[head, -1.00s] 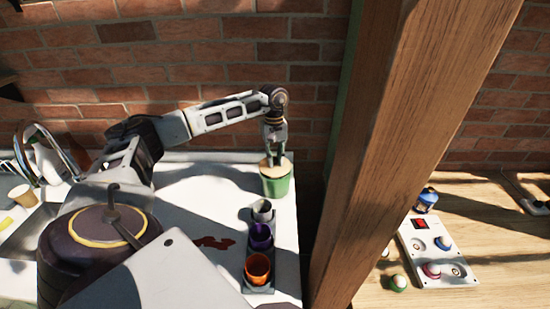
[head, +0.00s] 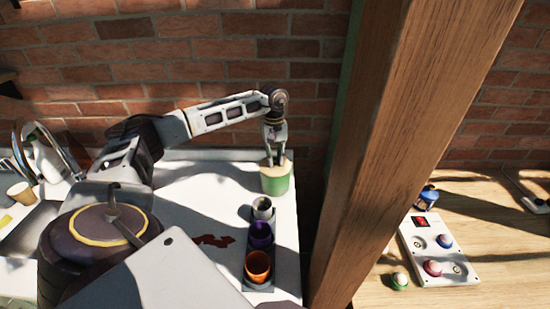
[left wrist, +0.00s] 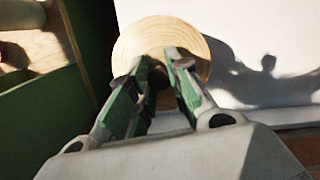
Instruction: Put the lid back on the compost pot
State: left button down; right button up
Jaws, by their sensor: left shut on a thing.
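The compost pot (head: 275,186) is a green pot standing at the back right corner of the white table. A round pale wooden lid (head: 285,164) is at its mouth and looks about level. Whether it rests fully on the rim cannot be told. In the left wrist view the lid (left wrist: 190,38) is a ringed wooden disc, and it hides the pot. My left gripper (head: 275,161) points down from above, with its fingers (left wrist: 158,72) shut on the lid near its middle. The held part is mostly hidden between the fingers. My right gripper is not in view.
A dark tray (head: 260,287) holds a white, a purple and an orange cup (head: 257,266) in front of the pot. A wooden post (head: 390,150) rises to the right. A panel with buttons (head: 440,250) lies on the wooden table beyond. A tan cup (head: 22,193) stands far left.

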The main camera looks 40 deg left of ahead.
pick_arm(q)
jog(key=shift+f, duration=0.2)
jog(key=c, duration=1.3)
grip_release()
jog(key=shift+o, duration=0.2)
jog(key=shift+r, duration=0.1)
notch_tip(320, 180, up, 12)
jog(key=a, duration=0.1)
jog(key=shift+w, duration=0.4)
